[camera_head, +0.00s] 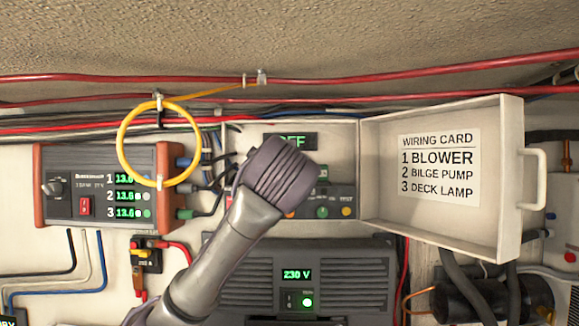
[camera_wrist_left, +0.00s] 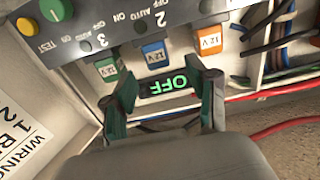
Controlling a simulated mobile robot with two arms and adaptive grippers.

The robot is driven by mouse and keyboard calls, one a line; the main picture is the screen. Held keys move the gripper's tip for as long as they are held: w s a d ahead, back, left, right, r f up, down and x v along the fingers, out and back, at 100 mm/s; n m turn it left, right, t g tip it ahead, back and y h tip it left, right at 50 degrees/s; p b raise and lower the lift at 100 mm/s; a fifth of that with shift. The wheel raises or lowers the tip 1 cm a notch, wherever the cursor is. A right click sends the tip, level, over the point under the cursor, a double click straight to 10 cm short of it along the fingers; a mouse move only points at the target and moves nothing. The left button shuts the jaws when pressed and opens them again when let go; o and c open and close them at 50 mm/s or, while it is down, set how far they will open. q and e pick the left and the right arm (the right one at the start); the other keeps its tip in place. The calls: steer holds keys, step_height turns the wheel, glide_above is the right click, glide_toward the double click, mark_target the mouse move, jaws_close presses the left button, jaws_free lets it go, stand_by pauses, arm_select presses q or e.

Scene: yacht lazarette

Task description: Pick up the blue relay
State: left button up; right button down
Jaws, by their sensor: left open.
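The blue relay (camera_wrist_left: 154,52), labelled 12 V, sits upside down in the picture in the panel row in the left wrist view. A green relay (camera_wrist_left: 107,69) is to its left and an orange relay (camera_wrist_left: 209,40) to its right. My left gripper (camera_wrist_left: 168,80) is open and empty, its two fingers apart and framing the lit OFF display (camera_wrist_left: 168,88). The blue relay is just beyond the fingertips, roughly between them. In the head view my left wrist covers the relays and the fingers. My right gripper is not in view.
The box's open door (camera_head: 440,165) with a wiring card stands to the right. A yellow cable loop (camera_head: 120,140) hangs in front of the orange-ended charger (camera_head: 75,185) at left. A grey 230 V unit (camera_head: 350,280) is below. Wires (camera_wrist_left: 285,45) run beside the relays.

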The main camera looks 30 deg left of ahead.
arm_select(q)
steer(key=p+x, duration=0.4)
steer(key=x, duration=0.1)
steer(key=shift+r, duration=0.3)
steer(key=shift+w+a+f, duration=0.1)
steer(key=shift+w+f, duration=0.1)
steer(key=shift+w, duration=0.15)
steer(key=shift+s, duration=0.1)
steer(key=c, duration=1.1)
steer(key=shift+r, duration=0.1)
